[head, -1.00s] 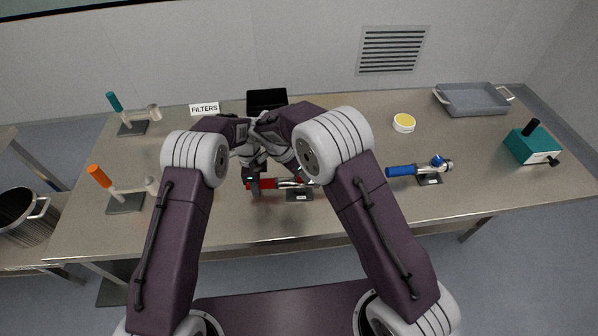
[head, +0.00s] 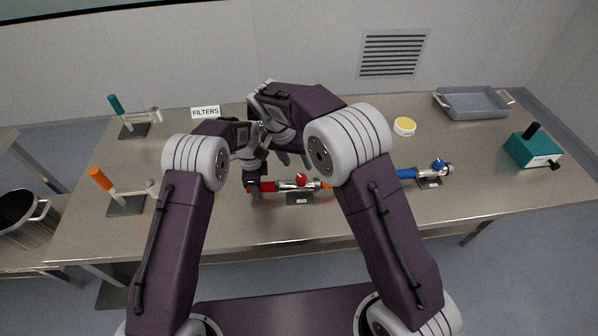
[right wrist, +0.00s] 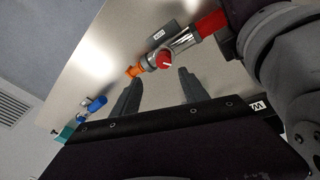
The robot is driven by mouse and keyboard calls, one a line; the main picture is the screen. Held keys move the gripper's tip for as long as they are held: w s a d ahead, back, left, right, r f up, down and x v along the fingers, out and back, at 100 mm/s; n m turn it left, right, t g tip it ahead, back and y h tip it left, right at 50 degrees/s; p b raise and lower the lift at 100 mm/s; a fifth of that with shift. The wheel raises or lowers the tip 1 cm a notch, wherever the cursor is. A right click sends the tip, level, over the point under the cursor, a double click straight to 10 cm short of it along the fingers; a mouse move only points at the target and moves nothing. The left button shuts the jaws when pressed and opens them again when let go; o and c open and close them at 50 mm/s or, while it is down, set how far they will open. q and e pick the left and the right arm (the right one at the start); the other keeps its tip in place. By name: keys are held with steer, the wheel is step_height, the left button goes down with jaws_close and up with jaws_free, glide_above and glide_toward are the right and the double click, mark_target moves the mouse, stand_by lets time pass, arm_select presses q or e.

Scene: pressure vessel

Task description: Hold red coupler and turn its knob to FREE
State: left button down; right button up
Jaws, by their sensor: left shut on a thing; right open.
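The red coupler (head: 285,186) lies on a small dark stand on the table, with a red sleeve at its left, a metal body, a red knob (head: 301,179) on top and an orange end at right. My left gripper (head: 254,188) is shut on the red sleeve. My right gripper (head: 284,157) is open and empty, behind and above the coupler. In the right wrist view its two fingers (right wrist: 159,75) point toward the red knob (right wrist: 166,61), which bears a white mark. The fingers appear apart from the knob. The lettering around the knob is unreadable.
A blue coupler (head: 430,172) stands to the right, partly behind my right arm. A teal box (head: 532,150), grey tray (head: 473,103) and yellow-topped tub (head: 404,126) are farther right. Orange-handled (head: 101,179) and teal-handled (head: 117,105) fittings stand left. A FILTERS sign (head: 205,112) stands at the back.

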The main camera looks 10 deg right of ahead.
mark_target(301, 177)
step_height(301, 177, up, 4)
steer(key=w+d+n+g+y, duration=0.1)
steer(key=d+n+g+y, duration=0.15)
steer(key=n, duration=1.25)
steer(key=shift+t+y, duration=0.25)
steer(key=shift+t, duration=0.2)
steer(key=f, duration=0.8)
steer(key=a+f, duration=0.1)
steer(key=f, duration=0.3)
steer(key=shift+w, duration=0.2)
jaws_close()
